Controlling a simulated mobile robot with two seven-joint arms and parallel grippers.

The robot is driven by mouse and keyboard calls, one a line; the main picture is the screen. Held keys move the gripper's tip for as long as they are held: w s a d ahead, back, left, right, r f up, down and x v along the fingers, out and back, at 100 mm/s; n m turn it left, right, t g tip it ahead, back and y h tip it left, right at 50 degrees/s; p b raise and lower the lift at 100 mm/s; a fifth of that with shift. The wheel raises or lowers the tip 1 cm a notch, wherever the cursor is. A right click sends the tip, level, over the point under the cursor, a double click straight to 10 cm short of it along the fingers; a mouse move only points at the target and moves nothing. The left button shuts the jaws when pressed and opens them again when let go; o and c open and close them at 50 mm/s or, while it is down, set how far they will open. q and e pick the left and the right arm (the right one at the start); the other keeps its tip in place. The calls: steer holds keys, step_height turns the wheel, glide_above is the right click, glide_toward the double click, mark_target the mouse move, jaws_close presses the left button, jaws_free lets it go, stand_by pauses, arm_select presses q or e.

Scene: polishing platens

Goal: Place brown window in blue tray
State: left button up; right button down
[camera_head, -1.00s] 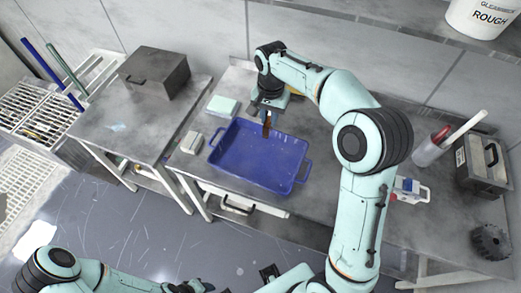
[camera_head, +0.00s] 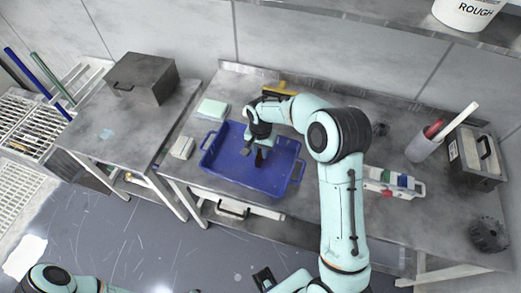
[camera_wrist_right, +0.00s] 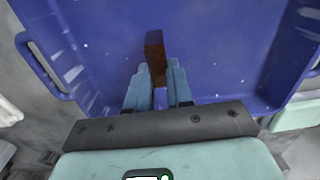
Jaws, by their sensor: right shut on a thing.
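The blue tray (camera_head: 222,174) lies on the grey bench in the head view, and its floor and walls fill much of the right wrist view (camera_wrist_right: 225,45). My right gripper (camera_head: 260,161) is over the inside of the tray, pointing down. In the right wrist view its blue fingers (camera_wrist_right: 159,76) are shut on the brown window (camera_wrist_right: 154,47), a small dark brown block that sticks out past the fingertips. Whether the block touches the tray floor I cannot tell. In the head view the block is mostly hidden by the gripper.
A pale green block (camera_head: 212,109) and a whitish block (camera_head: 183,146) lie left of the tray. A yellow thing (camera_head: 283,88) is behind it. A bottle rack (camera_head: 393,182) and a grey cup (camera_head: 424,146) stand to the right. A dark box (camera_head: 142,80) is on the left table.

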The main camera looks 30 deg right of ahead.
mark_target(260, 152)
steer(key=shift+f, duration=0.2)
steer(key=c, duration=1)
jaws_free()
steer(key=shift+r, duration=0.15)
step_height(260, 152, up, 12)
steer(key=shift+r+p, duration=0.1)
steer(key=shift+p, duration=0.35)
